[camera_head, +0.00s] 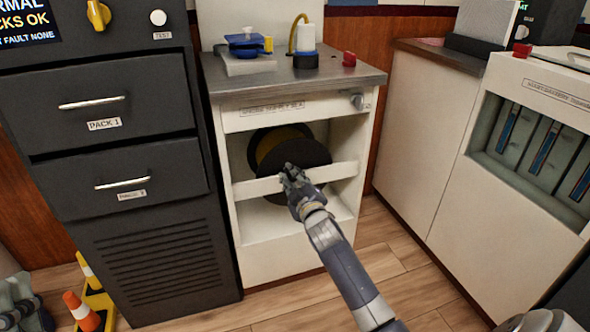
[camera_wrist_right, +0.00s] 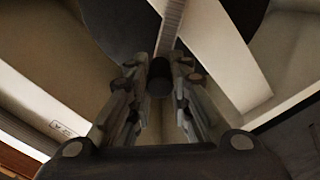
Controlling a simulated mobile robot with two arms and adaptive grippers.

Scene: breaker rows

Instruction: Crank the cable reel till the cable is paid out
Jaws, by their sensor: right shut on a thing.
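The cable reel (camera_head: 310,157) sits in the open bay of a white cabinet (camera_head: 252,233), behind a white crossbar (camera_head: 345,171). It has a dark round flange, and yellow cable (camera_head: 268,148) shows behind it at the left. My right gripper (camera_head: 292,175) is in front of the reel at the crossbar. In the right wrist view its fingers (camera_wrist_right: 160,85) are closed around a dark round knob, the crank handle (camera_wrist_right: 160,72), with the dark flange (camera_wrist_right: 118,25) beyond. The rest of the crank is hidden. My left gripper (camera_head: 20,300) is at the lower left edge, partly cut off; its fingers are unclear.
A blue tool (camera_head: 246,42) and a white bottle (camera_head: 305,42) stand on the cabinet's metal top. A dark drawer unit (camera_head: 110,105) stands at the left and a white cabinet (camera_head: 425,110) at the right. An orange cone (camera_head: 80,308) is at the lower left.

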